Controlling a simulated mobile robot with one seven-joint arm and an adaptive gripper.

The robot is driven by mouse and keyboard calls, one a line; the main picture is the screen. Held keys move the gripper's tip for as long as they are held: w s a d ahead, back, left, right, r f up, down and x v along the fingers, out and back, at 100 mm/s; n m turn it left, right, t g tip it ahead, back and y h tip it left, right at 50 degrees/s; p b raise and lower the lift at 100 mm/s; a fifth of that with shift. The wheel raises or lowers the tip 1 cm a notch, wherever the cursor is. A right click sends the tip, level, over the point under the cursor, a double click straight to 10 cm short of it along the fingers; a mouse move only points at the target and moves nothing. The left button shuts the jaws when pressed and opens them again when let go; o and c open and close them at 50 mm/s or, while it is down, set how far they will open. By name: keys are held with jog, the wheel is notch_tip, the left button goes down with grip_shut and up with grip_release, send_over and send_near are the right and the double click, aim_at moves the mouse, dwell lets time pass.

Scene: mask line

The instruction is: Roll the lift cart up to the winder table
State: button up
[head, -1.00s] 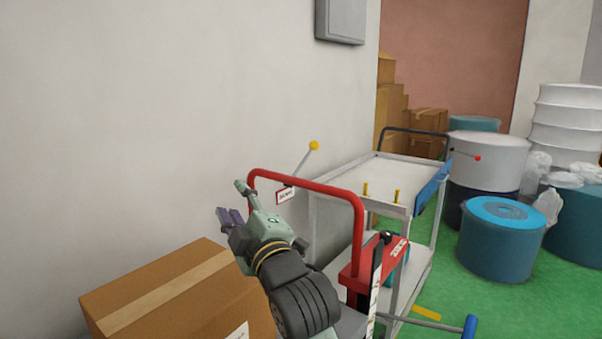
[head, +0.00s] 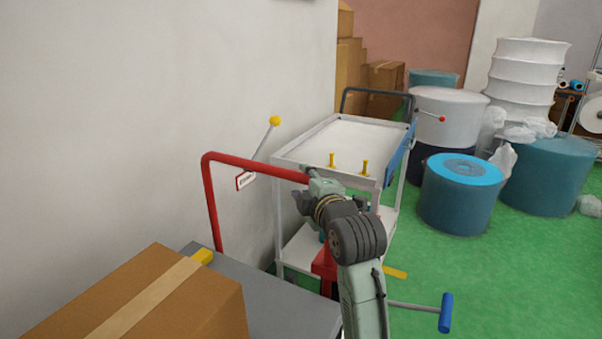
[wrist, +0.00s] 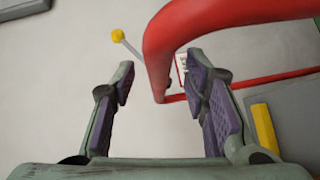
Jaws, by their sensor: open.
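The lift cart has a red push handle (head: 208,205) and a grey deck (head: 285,305). Its red lower frame is partly hidden behind my arm. My gripper (head: 306,196) is at the right end of the handle's top bar, with its fingers mostly hidden in the head view. In the wrist view my gripper (wrist: 162,80) is open, and the red handle (wrist: 152,60) passes between its fingers in the picture. I cannot tell whether they touch it. I cannot tell which thing is the winder table; a white two-level table (head: 340,138) with two yellow pegs stands just beyond the cart.
A cardboard box (head: 160,300) sits on the grey deck. A plain wall (head: 110,100) runs along the left. A yellow-knobbed lever (head: 262,138) rises by the wall. Blue rolls (head: 455,210) and white rolls stand at right. Green floor (head: 530,270) is open at front right.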

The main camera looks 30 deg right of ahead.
aim_at(303, 181)
jog(key=shift+p+x, duration=0.3)
jog(key=shift+x, duration=1.3)
grip_shut()
